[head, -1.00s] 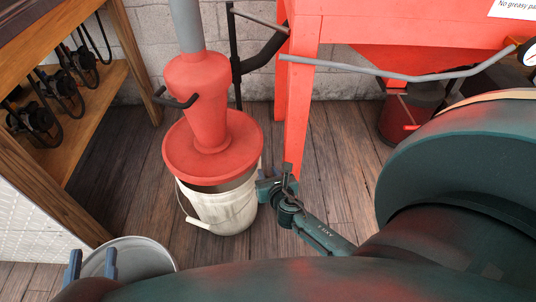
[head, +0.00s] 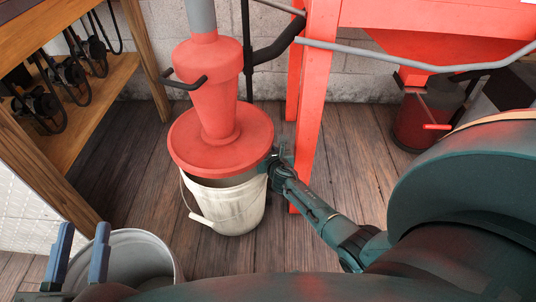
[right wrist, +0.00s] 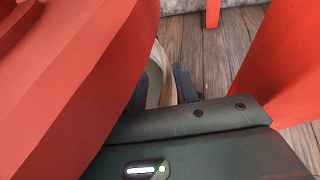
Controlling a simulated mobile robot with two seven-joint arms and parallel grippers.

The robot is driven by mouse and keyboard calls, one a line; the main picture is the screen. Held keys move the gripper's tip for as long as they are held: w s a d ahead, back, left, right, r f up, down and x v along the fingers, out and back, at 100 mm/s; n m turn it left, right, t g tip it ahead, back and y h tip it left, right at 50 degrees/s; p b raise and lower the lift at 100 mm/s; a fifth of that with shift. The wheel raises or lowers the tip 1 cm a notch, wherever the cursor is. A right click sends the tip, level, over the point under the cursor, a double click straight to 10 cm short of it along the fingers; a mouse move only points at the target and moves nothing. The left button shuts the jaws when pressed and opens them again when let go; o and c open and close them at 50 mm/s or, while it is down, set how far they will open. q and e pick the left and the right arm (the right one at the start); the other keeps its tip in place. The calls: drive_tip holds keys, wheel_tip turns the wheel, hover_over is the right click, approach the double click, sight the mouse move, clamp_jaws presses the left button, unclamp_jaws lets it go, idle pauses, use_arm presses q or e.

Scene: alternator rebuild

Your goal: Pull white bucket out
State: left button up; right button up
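The white bucket (head: 228,212) stands on the wood floor under the red cyclone lid (head: 222,142). Its wire handle with a pale grip hangs at the left front. My right gripper (head: 272,168) is at the right side of the bucket's rim, just below the lid's edge; its fingertips are mostly hidden in the head view. In the right wrist view the bucket's rim (right wrist: 156,78) shows between the two dark fingers (right wrist: 162,92), which stand apart. My left gripper (head: 82,255) is open, with two blue fingers apart, above a grey bucket at the lower left.
The grey bucket (head: 140,258) stands at the lower left. A red frame leg (head: 312,110) rises close behind my right gripper. A wooden shelf (head: 88,95) with black parts is at the left. Bare floor (head: 120,150) lies between shelf and white bucket.

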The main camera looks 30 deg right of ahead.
drive_tip(key=shift+w, duration=0.15)
clamp_jaws()
drive_tip(key=shift+f, duration=0.25)
idle(1.2)
